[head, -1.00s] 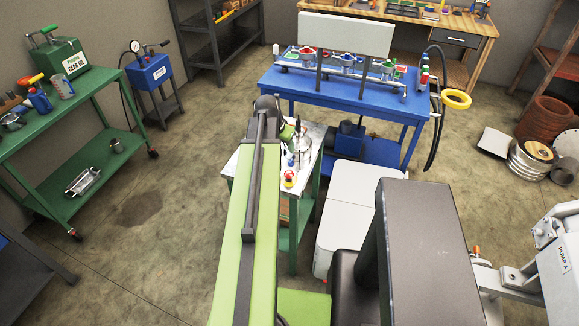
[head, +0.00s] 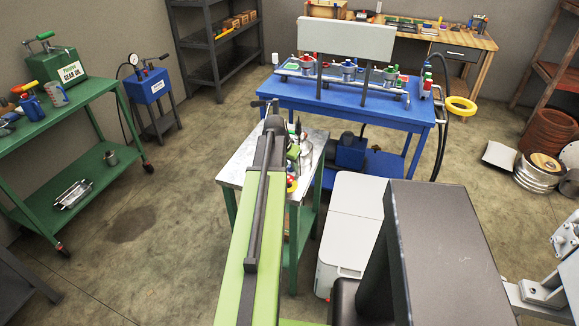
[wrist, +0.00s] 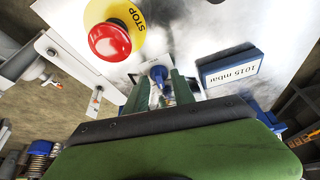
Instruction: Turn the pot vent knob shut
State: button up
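In the wrist view a small blue knob (wrist: 158,73) stands on a pale panel, between and beyond the fingertips. I cannot tell whether it is the pot vent knob. My gripper (wrist: 158,92) has two green fingers, apart, with a gap between them; nothing is clearly held. A metal pot (head: 304,155) stands on the small green bench, partly behind my arm; its knob cannot be made out. In the head view my arm reaches over this bench and the fingers are hidden.
A red STOP button (wrist: 110,41) and a 1015 mbar display (wrist: 229,66) flank the blue knob. The blue table (head: 350,100) bears a pale board and several coloured valves. A green cart (head: 92,105) stands left, a white box (head: 350,215) right of my arm.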

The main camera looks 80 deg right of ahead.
grip_shut()
jog(key=shift+n+t, duration=0.4)
jog(key=shift+n, duration=0.7)
jog(key=shift+o, duration=2)
grip_release()
jog(key=p+v, duration=1.6)
jog(key=v, duration=0.1)
jog(key=shift+a, duration=0.25)
